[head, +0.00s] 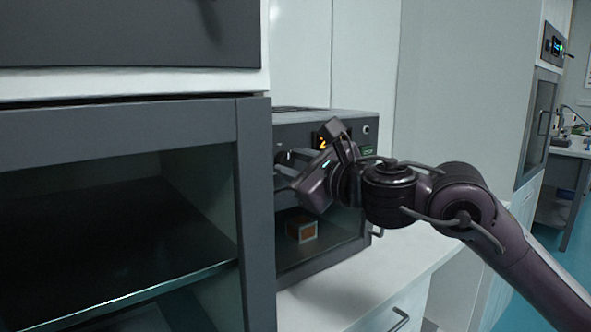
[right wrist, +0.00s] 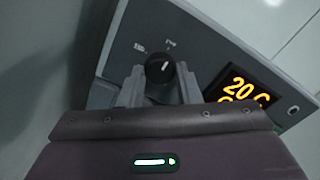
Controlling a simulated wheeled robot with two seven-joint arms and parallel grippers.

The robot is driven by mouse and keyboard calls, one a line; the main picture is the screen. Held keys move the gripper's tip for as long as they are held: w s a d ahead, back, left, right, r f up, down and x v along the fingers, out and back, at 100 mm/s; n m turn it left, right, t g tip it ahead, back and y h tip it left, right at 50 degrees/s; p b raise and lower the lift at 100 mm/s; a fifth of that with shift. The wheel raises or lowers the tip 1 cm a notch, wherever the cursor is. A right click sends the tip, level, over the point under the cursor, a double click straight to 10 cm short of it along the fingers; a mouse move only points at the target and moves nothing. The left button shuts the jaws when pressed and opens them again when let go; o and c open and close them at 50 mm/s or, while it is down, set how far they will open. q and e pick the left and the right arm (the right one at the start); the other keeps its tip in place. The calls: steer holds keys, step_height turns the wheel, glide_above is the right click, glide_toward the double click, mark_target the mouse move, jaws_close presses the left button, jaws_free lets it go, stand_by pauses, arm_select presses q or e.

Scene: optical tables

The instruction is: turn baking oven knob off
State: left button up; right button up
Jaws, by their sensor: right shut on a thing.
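The baking oven (head: 300,132) is a grey box on the white counter, partly hidden by my right arm. Its dark round knob (right wrist: 158,73), with a light pointer line, is on the front panel in the right wrist view. The pointer leans slightly up and right, near one of two small printed marks. My right gripper (right wrist: 160,86) is shut on the knob, one finger on each side. In the head view the right gripper (head: 287,162) reaches the left part of the panel. My left gripper is not in view.
A yellow display (right wrist: 240,92) reading about 20 C is right of the knob. An orange and white block (head: 301,228) sits behind the oven's glass. A dark-framed glass cabinet (head: 245,200) stands close on the left. The counter (head: 345,292) in front is clear.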

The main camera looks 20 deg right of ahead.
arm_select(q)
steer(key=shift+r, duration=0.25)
arm_select(e)
steer(key=shift+f, duration=0.2)
steer(key=o, duration=1)
steer(key=shift+c, duration=0.2)
steer(key=shift+r, duration=0.15)
steer(key=shift+s+d, duration=0.2)
steer(key=shift+s, duration=0.15)
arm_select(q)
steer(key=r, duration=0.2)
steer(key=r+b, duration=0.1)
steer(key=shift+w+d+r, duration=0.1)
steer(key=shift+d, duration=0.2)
arm_select(e)
steer(key=v, duration=0.7)
